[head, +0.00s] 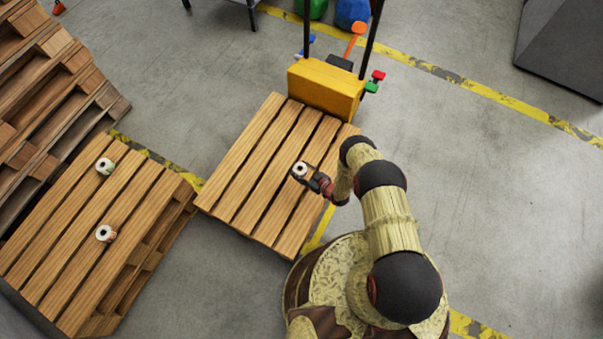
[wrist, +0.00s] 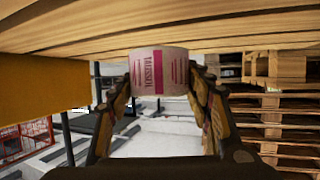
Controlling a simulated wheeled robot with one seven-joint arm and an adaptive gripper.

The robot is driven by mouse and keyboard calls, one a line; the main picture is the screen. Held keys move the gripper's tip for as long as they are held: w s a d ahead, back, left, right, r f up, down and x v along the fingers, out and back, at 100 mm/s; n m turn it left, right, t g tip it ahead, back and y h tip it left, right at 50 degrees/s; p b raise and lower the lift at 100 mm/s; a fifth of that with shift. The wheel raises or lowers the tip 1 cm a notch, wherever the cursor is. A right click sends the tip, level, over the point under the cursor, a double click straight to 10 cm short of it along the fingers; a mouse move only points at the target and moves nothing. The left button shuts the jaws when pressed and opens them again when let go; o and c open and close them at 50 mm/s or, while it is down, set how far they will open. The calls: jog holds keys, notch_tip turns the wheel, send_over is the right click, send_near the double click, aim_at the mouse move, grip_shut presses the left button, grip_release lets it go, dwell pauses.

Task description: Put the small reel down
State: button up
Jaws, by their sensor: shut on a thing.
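A small white reel (head: 299,168) with a dark core is in my gripper (head: 308,176), over the middle pallet (head: 251,164). In the wrist view the reel (wrist: 159,72) shows white with a pinkish-red printed label, between the two fingers of my gripper (wrist: 161,88). The wrist picture looks upside down, with the pallet planks (wrist: 60,32) along the top. The reel's edge meets the planks in that view; I cannot tell whether it rests on them or hangs just above.
A yellow pallet truck (head: 325,90) with an upright handle stands at the middle pallet's back. The left pallet (head: 73,222) carries two similar reels (head: 105,166) (head: 105,233). Stacked pallets (head: 50,90) stand behind it. The planks left of my gripper are bare.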

aim_at(302, 171)
jog(key=shift+w+d+f+b, duration=0.3)
jog(key=shift+w+f, duration=0.3)
jog(key=shift+f, duration=0.15)
jog(key=shift+w+d+f+b, duration=0.1)
jog(key=shift+f+b, duration=0.3)
jog(key=shift+f, duration=0.45)
jog(key=shift+w+d+f+b, duration=0.1)
jog(key=shift+f+b, duration=0.3)
jog(key=shift+f, duration=0.45)
jog(key=shift+a, duration=0.1)
jog(key=shift+f, duration=0.15)
jog(key=o, duration=1.1)
jog(key=shift+o, duration=0.7)
